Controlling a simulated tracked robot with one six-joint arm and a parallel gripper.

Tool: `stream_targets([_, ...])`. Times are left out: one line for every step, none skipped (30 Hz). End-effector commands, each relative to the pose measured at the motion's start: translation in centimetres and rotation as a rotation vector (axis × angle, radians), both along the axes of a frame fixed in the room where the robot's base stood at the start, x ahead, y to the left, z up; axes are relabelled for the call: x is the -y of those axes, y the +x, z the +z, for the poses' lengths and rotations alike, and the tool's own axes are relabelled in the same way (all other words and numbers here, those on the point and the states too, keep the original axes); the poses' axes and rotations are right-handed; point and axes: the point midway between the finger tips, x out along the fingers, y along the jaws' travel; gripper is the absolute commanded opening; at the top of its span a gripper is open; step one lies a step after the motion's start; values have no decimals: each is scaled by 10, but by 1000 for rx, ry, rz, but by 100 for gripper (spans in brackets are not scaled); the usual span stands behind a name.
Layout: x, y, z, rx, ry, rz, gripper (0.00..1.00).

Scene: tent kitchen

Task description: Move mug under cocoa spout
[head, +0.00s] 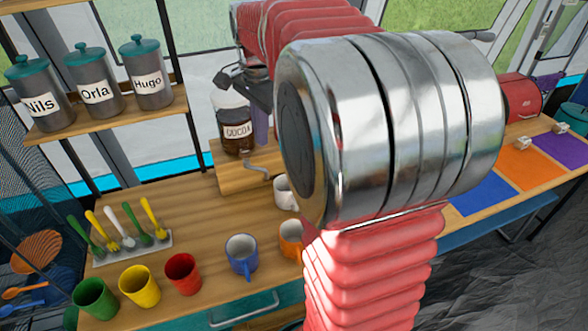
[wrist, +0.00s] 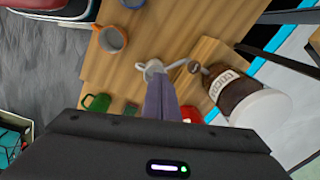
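The cocoa jar (head: 237,125), labelled COCOA, stands on a wooden stand (head: 240,176) with a small metal crank or spout part (head: 256,168) at its front. It also shows in the wrist view (wrist: 232,92). A white mug (head: 283,192) stands just in front of the stand, partly hidden by my arm. The wrist view shows the mug (wrist: 152,68) beyond my fingertips. My gripper (wrist: 162,85) has purple fingers that look together, pointing down beside the jar. The fingers seem above the mug; I cannot see any contact.
Blue (head: 241,255) and orange (head: 291,240) mugs stand at the counter's front. Red (head: 183,274), yellow (head: 140,286) and green (head: 95,298) cups stand left of them. Named canisters (head: 93,82) fill the upper shelf. Bare counter lies left of the stand.

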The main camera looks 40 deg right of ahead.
Motion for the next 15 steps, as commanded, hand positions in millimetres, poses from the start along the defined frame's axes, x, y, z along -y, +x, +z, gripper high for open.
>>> stream_targets([-14,-7,5,17,-12,69,0])
stream_targets([-21,-10,6,25,-19,110,0])
stream_targets([-30,-15,8,35,-29,163,0])
stream_targets([-37,-19,10,45,-37,204,0])
stream_targets([-44,-23,11,54,-45,244,0])
stream_targets([-53,-29,12,64,-55,299,0])
stream_targets([-59,-33,12,71,-62,339,0])
stream_targets([-65,-37,13,81,-72,379,0])
stream_targets([-74,-43,14,91,-83,434,0])
stream_targets([-80,-47,14,100,-92,473,0])
stream_targets([-86,-51,14,109,-101,514,0])
stream_targets([-94,-58,14,118,-113,568,0])
stream_targets([-99,-62,13,126,-123,607,0])
stream_targets([-105,-67,13,134,-133,648,0])
stream_targets([-112,-73,12,144,-146,700,0])
